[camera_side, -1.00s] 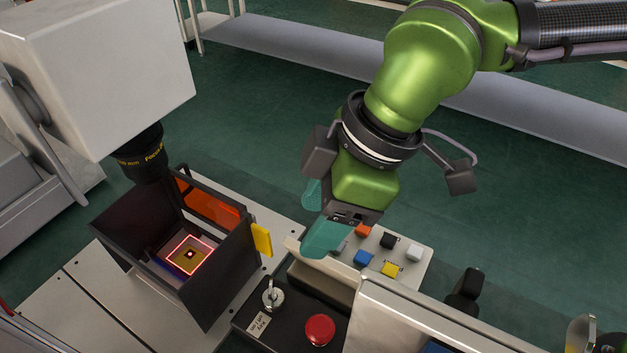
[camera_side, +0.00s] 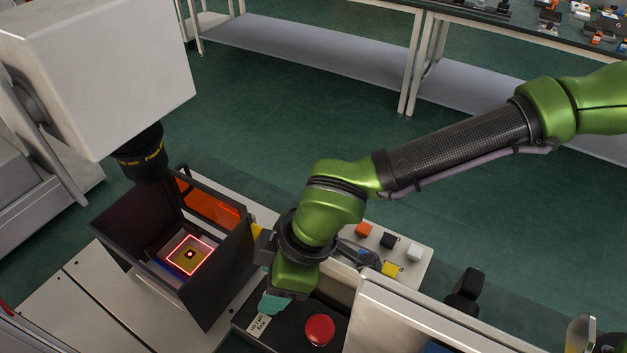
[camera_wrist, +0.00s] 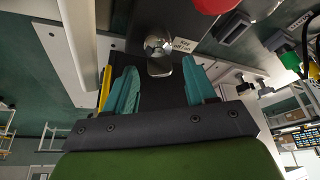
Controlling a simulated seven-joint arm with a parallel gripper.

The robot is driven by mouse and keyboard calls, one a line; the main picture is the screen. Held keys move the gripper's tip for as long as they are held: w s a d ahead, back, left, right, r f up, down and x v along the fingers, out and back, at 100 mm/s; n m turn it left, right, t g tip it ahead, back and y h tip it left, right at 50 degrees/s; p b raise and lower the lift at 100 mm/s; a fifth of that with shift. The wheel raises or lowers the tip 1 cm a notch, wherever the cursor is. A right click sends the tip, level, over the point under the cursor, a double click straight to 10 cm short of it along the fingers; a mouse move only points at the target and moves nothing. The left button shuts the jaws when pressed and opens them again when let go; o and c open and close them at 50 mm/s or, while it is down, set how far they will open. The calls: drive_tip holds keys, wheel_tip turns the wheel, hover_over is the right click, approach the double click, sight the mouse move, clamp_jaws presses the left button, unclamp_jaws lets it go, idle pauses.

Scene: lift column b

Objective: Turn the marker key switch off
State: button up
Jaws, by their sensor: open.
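The key switch (camera_wrist: 158,48) is a silver metal lock with a key, set in a black panel beside a small white label (camera_wrist: 181,45). In the wrist view it sits ahead of and between my teal fingertips, and I cannot tell whether they touch it. My gripper (camera_wrist: 162,85) is open with a finger on each side. In the side view my gripper (camera_side: 274,304) is low over the black control panel (camera_side: 350,311), and it hides the key switch there. The label (camera_side: 258,325) shows just below the gripper.
A red emergency button (camera_side: 320,329) is close to the right of my gripper. Coloured buttons (camera_side: 389,269) are on a white box behind. A dark open enclosure (camera_side: 228,284) with a lit red square stands to the left, under the marker head (camera_side: 90,70).

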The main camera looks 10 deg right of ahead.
drive_tip(key=shift+f, duration=0.1)
clamp_jaws()
idle(0.3)
drive_tip(key=shift+n, duration=0.4)
drive_tip(key=n+g, duration=0.1)
drive_tip(key=n, duration=0.1)
drive_tip(key=n+g, duration=0.1)
drive_tip(key=n, duration=0.2)
drive_tip(key=shift+w+g, duration=0.2)
drive_tip(key=shift+g, duration=0.1)
drive_tip(key=n+g, duration=0.1)
drive_tip(key=n, duration=0.2)
drive_tip(key=n+h, duration=0.1)
drive_tip(key=n, duration=0.2)
drive_tip(key=shift+w+a+g, duration=0.1)
drive_tip(key=shift+g, duration=0.3)
unclamp_jaws()
